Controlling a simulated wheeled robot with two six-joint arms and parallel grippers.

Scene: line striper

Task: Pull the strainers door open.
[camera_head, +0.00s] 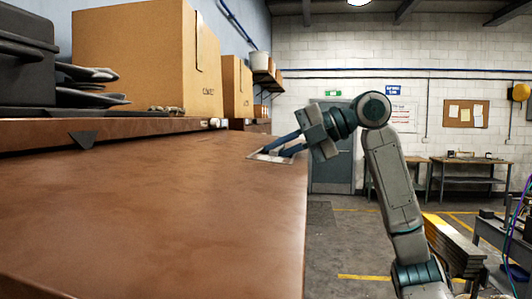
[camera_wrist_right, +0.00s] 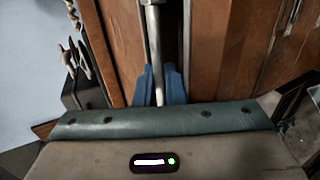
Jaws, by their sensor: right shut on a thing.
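A large brown panel (camera_head: 150,215), which looks like a cabinet front, fills the left and middle of the head view. No label on it is readable, so I cannot tell if it is the strainers door. My right gripper (camera_head: 278,147) reaches its far right edge, at a small pale metal plate (camera_head: 262,156). In the right wrist view, the blue fingers of my right gripper (camera_wrist_right: 159,88) are shut on a grey metal bar handle (camera_wrist_right: 153,35). Brown panels (camera_wrist_right: 215,50) with a dark gap stand behind the bar. My left gripper is out of view.
Cardboard boxes (camera_head: 135,55) and dark gear (camera_head: 25,45) stand above the brown panel at the upper left. Open concrete floor (camera_head: 345,235) lies to the right. A workbench (camera_head: 465,165) stands by the far wall, and more equipment stands at the right edge.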

